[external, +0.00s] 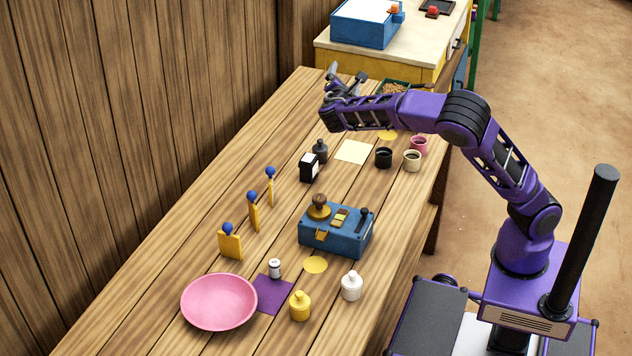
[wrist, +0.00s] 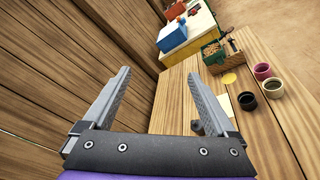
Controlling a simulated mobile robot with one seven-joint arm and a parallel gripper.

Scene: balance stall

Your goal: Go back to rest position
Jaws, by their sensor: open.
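My gripper (wrist: 158,100) is open in the wrist view, its two grey fingers wide apart with nothing between them. In the external view my gripper (external: 335,78) is raised above the far part of the wooden table (external: 150,290), near the plank wall. My purple arm reaches left from its base at the right and is bent at the elbow. The gripper looks clear of the things on the table. The arm hides part of the table's far end.
Below the arm are a cream square (external: 353,151), a black cup (external: 383,158), a cream cup (external: 412,160) and a dark bottle (external: 320,151). A blue device (external: 336,236) and a pink bowl (external: 219,302) stand nearer. The plank wall (wrist: 60,80) is close on the left.

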